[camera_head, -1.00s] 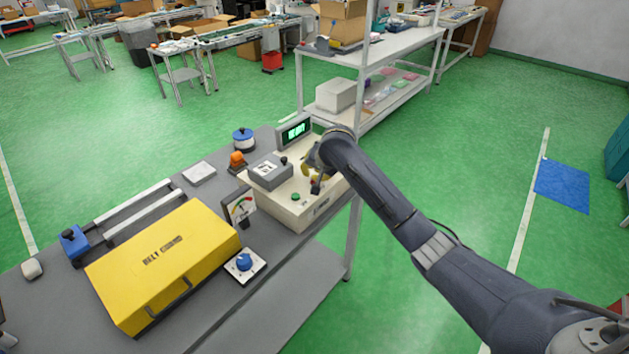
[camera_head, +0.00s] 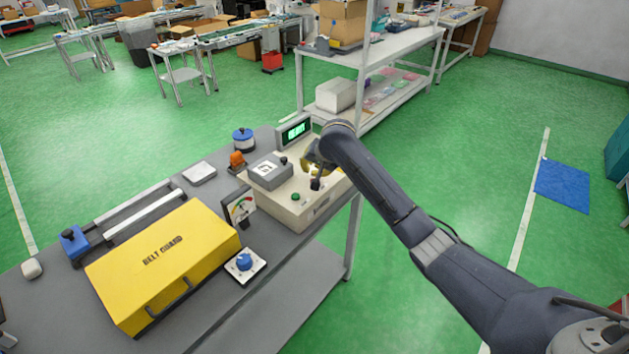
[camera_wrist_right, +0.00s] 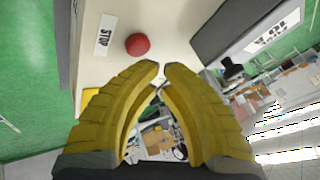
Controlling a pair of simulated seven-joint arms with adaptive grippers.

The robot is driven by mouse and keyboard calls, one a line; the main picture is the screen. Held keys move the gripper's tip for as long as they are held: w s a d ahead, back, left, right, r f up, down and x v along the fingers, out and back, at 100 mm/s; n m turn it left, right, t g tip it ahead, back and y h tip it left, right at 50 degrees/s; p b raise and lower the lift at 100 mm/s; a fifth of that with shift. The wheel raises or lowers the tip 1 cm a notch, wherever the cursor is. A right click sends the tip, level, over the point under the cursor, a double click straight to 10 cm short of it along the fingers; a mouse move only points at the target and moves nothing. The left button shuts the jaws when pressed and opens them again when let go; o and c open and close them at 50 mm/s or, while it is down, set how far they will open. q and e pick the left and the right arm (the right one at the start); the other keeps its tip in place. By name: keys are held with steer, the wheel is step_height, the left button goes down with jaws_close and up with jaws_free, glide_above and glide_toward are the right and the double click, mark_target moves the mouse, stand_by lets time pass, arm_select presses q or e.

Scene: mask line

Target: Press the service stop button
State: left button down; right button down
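The red stop button (camera_wrist_right: 137,44) sits beside a white STOP label (camera_wrist_right: 104,36) on a cream panel in the right wrist view. In the head view the cream control box (camera_head: 290,212) stands at the right end of the grey bench; I cannot make out the red button there. My right gripper (camera_wrist_right: 161,67) has yellow fingers with tips almost together and nothing between them. Its tips appear just beside the button in the picture; contact cannot be told. In the head view the right gripper (camera_head: 312,165) is over the box. My left gripper is not in view.
A grey box (camera_head: 270,172), a green button (camera_head: 295,197) and a lit green display (camera_head: 295,130) are at the cream box. A yellow belt guard (camera_head: 165,265), a blue knob (camera_head: 244,261) and an orange beacon (camera_head: 237,160) are on the bench (camera_head: 205,335).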

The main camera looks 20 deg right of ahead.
steer(key=shift+r, duration=2.5)
